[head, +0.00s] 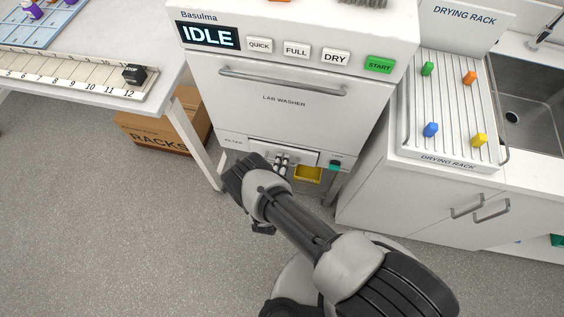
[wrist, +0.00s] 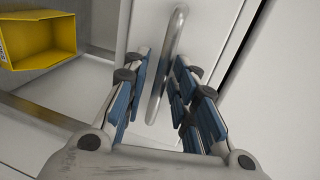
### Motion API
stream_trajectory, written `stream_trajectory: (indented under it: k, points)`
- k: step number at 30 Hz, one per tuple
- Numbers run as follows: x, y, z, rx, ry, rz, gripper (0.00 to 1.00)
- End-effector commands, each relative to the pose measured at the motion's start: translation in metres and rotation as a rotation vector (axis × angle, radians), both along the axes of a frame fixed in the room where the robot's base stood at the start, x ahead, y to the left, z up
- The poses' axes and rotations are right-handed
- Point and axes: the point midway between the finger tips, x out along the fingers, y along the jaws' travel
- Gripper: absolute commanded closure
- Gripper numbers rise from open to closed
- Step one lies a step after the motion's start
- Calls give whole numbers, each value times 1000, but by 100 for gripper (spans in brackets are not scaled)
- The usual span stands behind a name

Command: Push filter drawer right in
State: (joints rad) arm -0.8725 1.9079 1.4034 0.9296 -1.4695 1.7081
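The filter drawer (head: 302,156) is a white front low on the lab washer, right of a "FILTER" label. A dark gap runs along its top edge; how far it stands out is hard to tell. In the wrist view its white face (wrist: 205,22) carries a curved metal handle (wrist: 171,55). My gripper (head: 282,163) is in front of the drawer and hides part of it. In the wrist view my gripper (wrist: 162,62) is open, its blue-padded fingers on either side of the handle. I cannot tell whether either finger touches it.
The washer (head: 300,100) displays IDLE. A table leg and racks box (head: 165,135) stand left; the drying-rack cabinet (head: 400,195) stands right.

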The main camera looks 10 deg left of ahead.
Motion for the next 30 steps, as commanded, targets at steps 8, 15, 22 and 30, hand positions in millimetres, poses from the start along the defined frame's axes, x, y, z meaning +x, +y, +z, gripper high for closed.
stream_trajectory:
  k: [8, 15, 22, 30]
  points:
    - [1, 0, 1, 1, -2, -1, 70]
    - [-17, 3, 4, 0, 0, 4, 70]
    - [-66, 8, 13, -3, 1, 10, 70]
    - [-108, 10, 22, 0, 0, 4, 70]
